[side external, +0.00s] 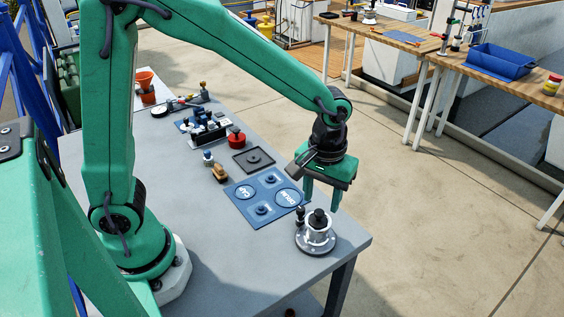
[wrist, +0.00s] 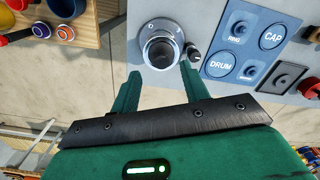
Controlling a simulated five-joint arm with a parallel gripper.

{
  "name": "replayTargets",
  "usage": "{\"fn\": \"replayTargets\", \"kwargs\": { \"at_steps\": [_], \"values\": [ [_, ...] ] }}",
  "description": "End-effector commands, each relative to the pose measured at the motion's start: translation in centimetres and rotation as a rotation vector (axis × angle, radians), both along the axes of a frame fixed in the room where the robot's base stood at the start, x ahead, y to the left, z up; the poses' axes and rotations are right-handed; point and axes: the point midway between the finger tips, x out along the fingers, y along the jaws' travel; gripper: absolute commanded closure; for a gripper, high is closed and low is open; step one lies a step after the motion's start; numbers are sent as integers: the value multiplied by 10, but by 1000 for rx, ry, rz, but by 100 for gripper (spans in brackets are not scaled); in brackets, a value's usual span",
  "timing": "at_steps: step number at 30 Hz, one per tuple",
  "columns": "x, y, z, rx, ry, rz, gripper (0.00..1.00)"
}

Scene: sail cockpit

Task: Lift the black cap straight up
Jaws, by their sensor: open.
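The black cap (side external: 319,217) sits on top of a round silver winch-like base (side external: 316,239) near the front right corner of the grey table. In the wrist view the black cap (wrist: 159,51) shows from above, just beyond and between my fingertips. My gripper (side external: 325,200) is open and empty, above the cap in the side view, fingers pointing down. In the wrist view my gripper (wrist: 160,72) has its two green fingers apart, and neither visibly touches the cap. A small black knob-like piece (side external: 300,212) stands beside the base.
A blue mat (side external: 232,209) marked CAP and DRUM lies next to the base. A black square tray (side external: 254,161), a red round pot (side external: 236,138) and several small parts stand farther back on the grey table (side external: 200,255). Another bench with a blue bin (side external: 498,62) stands apart behind.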

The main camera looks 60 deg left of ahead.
Motion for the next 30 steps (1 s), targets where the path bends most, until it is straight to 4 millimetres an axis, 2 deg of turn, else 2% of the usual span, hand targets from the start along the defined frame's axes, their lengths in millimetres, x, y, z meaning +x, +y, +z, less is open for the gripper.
{"fn": "replayTargets", "kwargs": {
  "at_steps": [6,10,26,27,30],
  "values": [
    [0,3,-26,1,3,0,55],
    [0,2,-36,0,1,0,55],
    [0,2,-38,-1,-1,0,55],
    [0,2,-38,-1,-1,0,57],
    [0,2,-38,-1,-1,0,76]
  ]
}}
